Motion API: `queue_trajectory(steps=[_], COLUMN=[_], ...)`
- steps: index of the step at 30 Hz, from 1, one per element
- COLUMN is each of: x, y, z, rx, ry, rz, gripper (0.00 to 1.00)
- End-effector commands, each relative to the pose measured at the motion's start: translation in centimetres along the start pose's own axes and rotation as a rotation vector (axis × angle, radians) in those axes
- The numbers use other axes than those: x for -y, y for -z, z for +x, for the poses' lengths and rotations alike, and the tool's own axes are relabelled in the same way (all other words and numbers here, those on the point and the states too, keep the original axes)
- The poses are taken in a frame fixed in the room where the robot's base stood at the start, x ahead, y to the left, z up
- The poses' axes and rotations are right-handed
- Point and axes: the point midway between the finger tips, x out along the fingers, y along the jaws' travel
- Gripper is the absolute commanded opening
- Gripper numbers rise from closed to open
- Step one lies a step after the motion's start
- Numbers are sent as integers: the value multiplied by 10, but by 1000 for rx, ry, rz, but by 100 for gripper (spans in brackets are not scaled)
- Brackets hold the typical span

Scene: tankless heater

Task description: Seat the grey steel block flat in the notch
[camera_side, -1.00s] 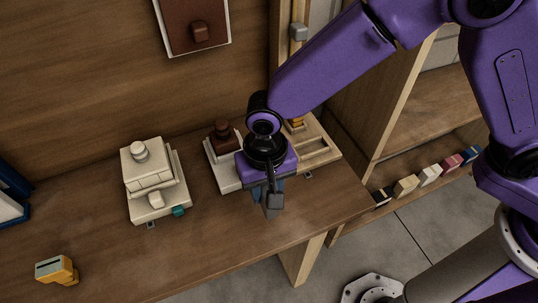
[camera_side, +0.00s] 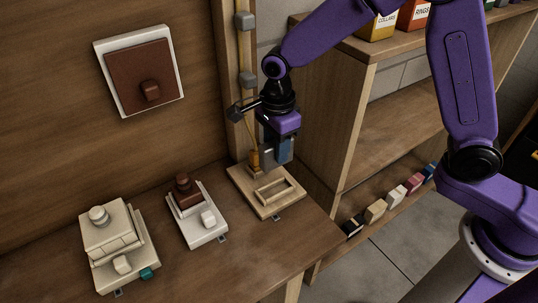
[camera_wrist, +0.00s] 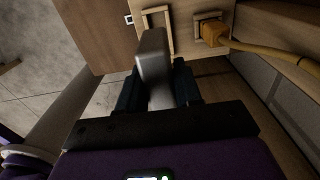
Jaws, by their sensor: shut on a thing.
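The grey steel block (camera_side: 268,157) is in my gripper (camera_side: 278,152), above the back part of a pale wooden fixture (camera_side: 244,184). The fixture has a raised rectangular frame around a recess (camera_side: 273,190), which I take for the notch. In the wrist view the grey block (camera_wrist: 152,60) sticks out beyond the dark blue fingers of my gripper (camera_wrist: 158,88), which are shut on it. The fixture (camera_wrist: 185,14) shows beyond the block, partly hidden by it. The block looks apart from the recess; its exact height is hard to tell.
An orange fitting (camera_side: 254,160) with a hose stands at the fixture's back, close to the block; it also shows in the wrist view (camera_wrist: 213,33). A white base with brown blocks (camera_side: 190,200) and a cream stepped unit (camera_side: 108,240) stand left. A shelf stands right.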

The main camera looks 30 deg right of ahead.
Motion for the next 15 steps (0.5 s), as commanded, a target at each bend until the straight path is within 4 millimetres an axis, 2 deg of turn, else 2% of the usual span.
queue_trajectory(steps=[11, 15], x=[0, 0], y=[0, 0], z=[0, 9], rx=[0, -1], ry=[-1, -2], rz=[-2, -4], gripper=[0, 0])
